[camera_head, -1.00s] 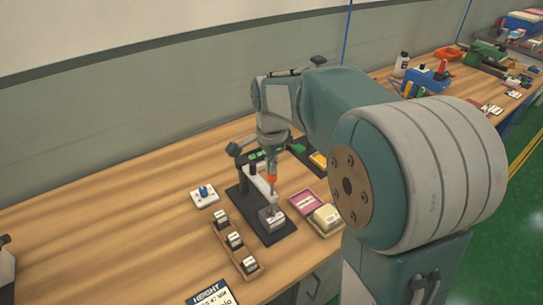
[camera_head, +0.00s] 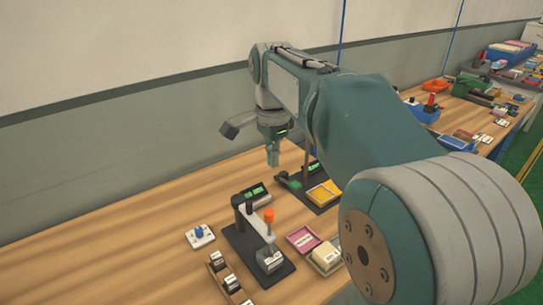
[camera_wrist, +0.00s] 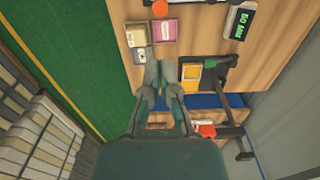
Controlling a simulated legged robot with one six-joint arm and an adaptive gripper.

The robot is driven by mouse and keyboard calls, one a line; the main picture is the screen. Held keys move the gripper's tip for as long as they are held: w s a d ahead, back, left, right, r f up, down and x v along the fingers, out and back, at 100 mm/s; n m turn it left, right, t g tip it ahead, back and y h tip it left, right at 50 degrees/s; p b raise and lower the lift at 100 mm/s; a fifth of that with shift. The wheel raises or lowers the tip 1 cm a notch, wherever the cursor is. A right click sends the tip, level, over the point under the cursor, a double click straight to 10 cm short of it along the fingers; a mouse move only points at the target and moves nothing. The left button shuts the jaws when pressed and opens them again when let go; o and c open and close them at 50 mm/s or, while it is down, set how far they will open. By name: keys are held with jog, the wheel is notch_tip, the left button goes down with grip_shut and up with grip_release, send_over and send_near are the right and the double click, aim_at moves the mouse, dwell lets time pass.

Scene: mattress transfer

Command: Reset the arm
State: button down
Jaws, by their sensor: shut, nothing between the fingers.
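My gripper (camera_head: 273,157) hangs above the wooden bench (camera_head: 130,227) in the head view, pointing down and holding nothing. In the wrist view my gripper (camera_wrist: 158,62) shows its two fingers close together. Below and in front of it in the head view stands a black press-like stand (camera_head: 243,240) with an orange knob (camera_head: 268,215). A small grey labelled block (camera_head: 269,259) sits at the foot of the stand. My gripper is clear of the stand and touches nothing that I can see.
A pink tray (camera_head: 303,239) and a tray with a cream block (camera_head: 327,255) lie right of the stand. A second stand with a yellow pad (camera_head: 324,193) is behind them. A wooden rack (camera_head: 224,278) and a white plate with a blue knob (camera_head: 200,236) are left. Bare bench lies further left.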

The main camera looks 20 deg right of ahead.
jog(key=s+a+f+n+t, duration=0.1)
jog(key=s+f+n+t, duration=0.1)
jog(key=s+f+n, duration=0.2)
jog(key=s+a+f+n+t, duration=0.1)
jog(key=s+f+n+t, duration=0.2)
jog(key=s+n, duration=0.7)
jog(key=s+f, duration=0.1)
jog(key=s, duration=0.5)
jog(key=shift+s+a+t, duration=0.15)
jog(key=shift+s+t, duration=0.15)
dwell(1.4)
